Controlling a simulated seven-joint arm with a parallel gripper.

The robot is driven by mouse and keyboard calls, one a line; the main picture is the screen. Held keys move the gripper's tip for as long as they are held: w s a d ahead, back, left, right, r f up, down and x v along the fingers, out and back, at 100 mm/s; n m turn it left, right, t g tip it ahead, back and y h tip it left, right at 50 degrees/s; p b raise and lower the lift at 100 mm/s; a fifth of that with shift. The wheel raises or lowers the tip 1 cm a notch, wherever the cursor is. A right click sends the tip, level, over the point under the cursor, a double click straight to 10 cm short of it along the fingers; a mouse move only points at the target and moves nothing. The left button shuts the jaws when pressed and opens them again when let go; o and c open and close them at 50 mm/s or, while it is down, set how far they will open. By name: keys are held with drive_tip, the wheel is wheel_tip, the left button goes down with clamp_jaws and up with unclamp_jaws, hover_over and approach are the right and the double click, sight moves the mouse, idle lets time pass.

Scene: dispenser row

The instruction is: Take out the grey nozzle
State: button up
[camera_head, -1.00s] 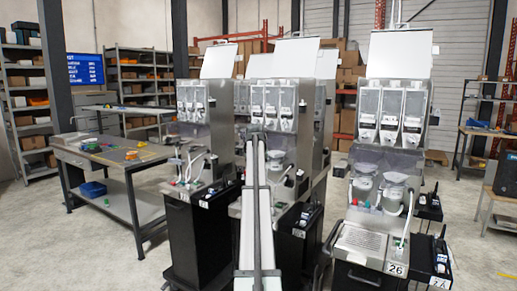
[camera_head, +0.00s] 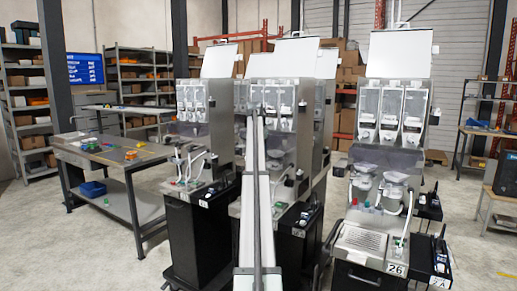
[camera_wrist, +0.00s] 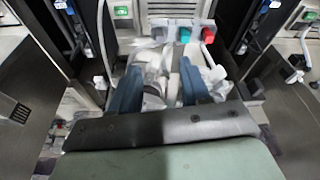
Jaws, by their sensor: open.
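In the wrist view, several small coloured pieces sit in a row at the top centre. The leftmost looks grey and may be the grey nozzle (camera_wrist: 159,30); a teal piece (camera_wrist: 184,36) and a red piece (camera_wrist: 208,34) are to its right. My gripper (camera_wrist: 160,82) is open, with its two blue fingers apart below this row. Whitish, see-through parts (camera_wrist: 155,68) show between and beyond the fingers, and I cannot tell their exact shape. Nothing is clearly held. In the head view my arm hides part of the middle machine, and my gripper cannot be made out.
Dispenser machines with clear hoppers (camera_head: 393,117) stand in a row; the right one bears the label 26 and has a drip grille (camera_head: 362,240). A workbench (camera_head: 118,160) stands at the left. Dark housings (camera_wrist: 250,30) flank the gripper closely.

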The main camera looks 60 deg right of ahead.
drive_tip(key=x, duration=1.1)
drive_tip(key=shift+d+f, duration=0.1)
drive_tip(key=shift+f, duration=0.1)
drive_tip(key=shift+c, duration=0.5)
clamp_jaws()
drive_tip(key=shift+r, duration=0.2)
drive_tip(key=shift+r, duration=0.35)
drive_tip(key=shift+r, duration=0.6)
